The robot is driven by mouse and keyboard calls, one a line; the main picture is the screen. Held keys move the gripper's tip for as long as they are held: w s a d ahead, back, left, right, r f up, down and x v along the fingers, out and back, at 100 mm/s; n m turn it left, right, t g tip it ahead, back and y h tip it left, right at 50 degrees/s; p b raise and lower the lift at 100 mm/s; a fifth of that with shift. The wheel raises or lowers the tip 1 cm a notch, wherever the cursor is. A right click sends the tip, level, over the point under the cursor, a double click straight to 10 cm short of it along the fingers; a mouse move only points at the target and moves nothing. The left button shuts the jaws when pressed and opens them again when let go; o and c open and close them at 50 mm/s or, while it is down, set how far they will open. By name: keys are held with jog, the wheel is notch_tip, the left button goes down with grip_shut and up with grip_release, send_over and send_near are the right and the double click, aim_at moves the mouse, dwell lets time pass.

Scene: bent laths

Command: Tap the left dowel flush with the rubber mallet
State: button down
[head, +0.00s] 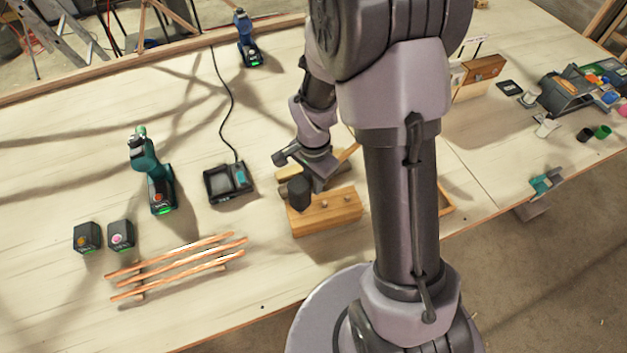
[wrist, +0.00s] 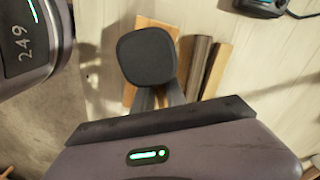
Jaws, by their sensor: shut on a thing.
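My gripper (head: 315,178) is shut on the rubber mallet, whose black head (head: 299,193) hangs over the left end of a wooden block (head: 335,216). A wooden stick, perhaps its handle, shows on the far side of the gripper. Two small dowel ends (head: 323,204) show on the block's top, to the right of the mallet head. The head may hide another dowel; I cannot tell whether it touches the block. In the wrist view the dark mallet head (wrist: 147,56) covers much of the block (wrist: 146,25), and no dowel shows there.
Several bent laths (head: 180,265) lie at the front left. A charger (head: 229,183), a teal drill (head: 152,175) and two batteries (head: 121,235) stand further left. Wood strips (wrist: 215,70) lie beside the block. A clamp (head: 543,185) sits on the bench's right edge.

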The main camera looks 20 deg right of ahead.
notch_tip(320, 180, down, 6)
jog(key=b, duration=0.5)
jog(key=shift+r, duration=0.1)
notch_tip(320, 180, up, 6)
jog(key=p, duration=0.4)
jog(key=shift+r, duration=0.1)
